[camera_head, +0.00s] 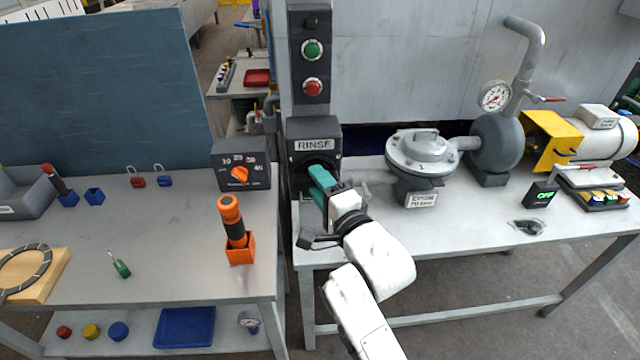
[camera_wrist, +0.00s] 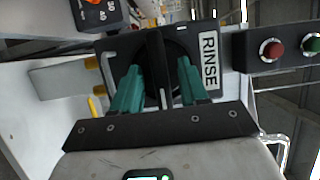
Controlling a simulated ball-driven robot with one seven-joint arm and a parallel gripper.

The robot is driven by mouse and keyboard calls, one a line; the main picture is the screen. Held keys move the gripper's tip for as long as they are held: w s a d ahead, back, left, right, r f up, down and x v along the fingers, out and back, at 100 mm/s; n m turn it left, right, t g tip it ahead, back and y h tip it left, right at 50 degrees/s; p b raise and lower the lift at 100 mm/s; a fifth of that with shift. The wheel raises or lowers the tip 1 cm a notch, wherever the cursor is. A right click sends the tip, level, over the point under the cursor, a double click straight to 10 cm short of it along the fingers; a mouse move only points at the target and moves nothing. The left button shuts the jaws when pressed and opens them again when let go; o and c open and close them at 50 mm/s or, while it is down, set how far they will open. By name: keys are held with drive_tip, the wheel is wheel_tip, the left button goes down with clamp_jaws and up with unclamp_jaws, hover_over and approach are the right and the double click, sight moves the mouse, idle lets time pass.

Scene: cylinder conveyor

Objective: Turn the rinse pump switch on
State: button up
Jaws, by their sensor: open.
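The rinse pump switch is a dark box (camera_head: 313,130) labelled RINSE, on a post at the left end of the right bench. In the wrist view the box with its RINSE label (camera_wrist: 209,62) is close ahead, turned sideways. Its black rotary handle (camera_wrist: 156,68) stands between the green fingers of my gripper (camera_wrist: 157,88). The fingers are open, one on each side of the handle, with gaps visible. In the head view my gripper (camera_head: 318,178) is at the switch front and hides the handle.
A green button (camera_head: 312,49) and red button (camera_head: 312,88) sit above the switch. A dial timer box (camera_head: 240,170) and an orange-handled tool (camera_head: 232,220) stand on the left bench. A grey pump (camera_head: 422,155) stands to the right. A small display (camera_head: 541,195) reads OFF or similar.

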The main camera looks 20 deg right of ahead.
drive_tip(key=shift+c, duration=0.4)
clamp_jaws()
drive_tip(key=shift+a+r+n+g+h+p, duration=0.15)
drive_tip(key=shift+n+g+h+p, duration=0.75)
drive_tip(key=shift+n, duration=1.35)
drive_tip(key=shift+a+n+g+h+p, duration=0.1)
drive_tip(key=shift+n+g+h+p, duration=0.85)
drive_tip(key=shift+n, duration=1.25)
drive_tip(key=shift+a+r+n+g+h+p, duration=0.15)
drive_tip(key=shift+n+g+h+p, duration=0.75)
drive_tip(key=shift+n, duration=1.35)
drive_tip(key=shift+b, duration=0.3)
drive_tip(key=shift+f, duration=0.1)
